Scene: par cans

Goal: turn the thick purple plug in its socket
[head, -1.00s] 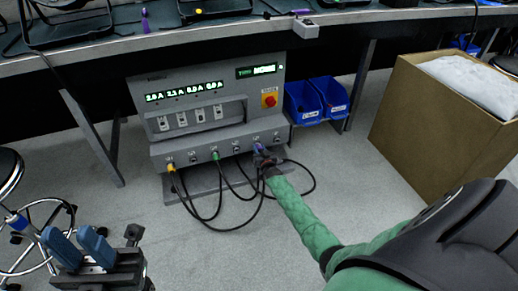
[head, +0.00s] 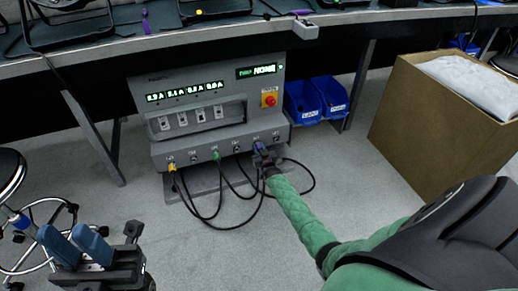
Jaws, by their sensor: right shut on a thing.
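The thick purple plug (head: 259,146) sits at a socket towards the right end of the front row on the grey power box (head: 160,108). My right gripper (head: 262,154), at the end of the green-sleeved arm, is shut on the purple plug and hides much of it. How far the plug is turned is too small to tell. My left gripper (head: 75,242) is at the bottom left, well away from the box. Its two blue fingers stand apart with nothing between them.
A yellow plug (head: 171,167) and a green plug (head: 216,155) sit in the same row. Black cables (head: 225,225) loop down to the floor. Blue bins (head: 303,101) stand right of the box, a cardboard box (head: 425,125) further right. The bench (head: 230,42) overhangs.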

